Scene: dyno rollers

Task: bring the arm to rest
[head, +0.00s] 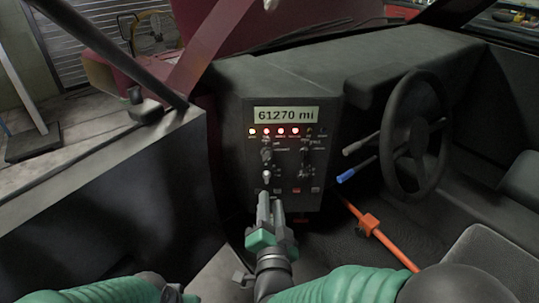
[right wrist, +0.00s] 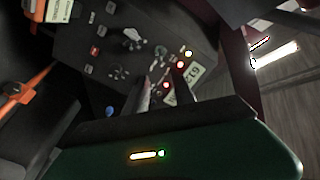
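My right gripper (head: 271,203) reaches up from the bottom middle of the head view, in front of the lower part of a black control panel (head: 235,160). Its fingers look close together there. In the right wrist view the two fingers (right wrist: 164,82) stand apart with a gap and nothing between them. Whether they touch the panel I cannot tell. My left arm (head: 110,291) shows at the bottom left edge of the head view; its finger state is not clear.
The panel has a display (head: 286,115) reading 61270 mi, lit lamps (head: 281,132), and knobs (head: 267,155). A steering wheel (head: 414,130), a blue-tipped lever (head: 346,176) and an orange bar (head: 375,229) are to the right. A dark door (head: 100,200) is left.

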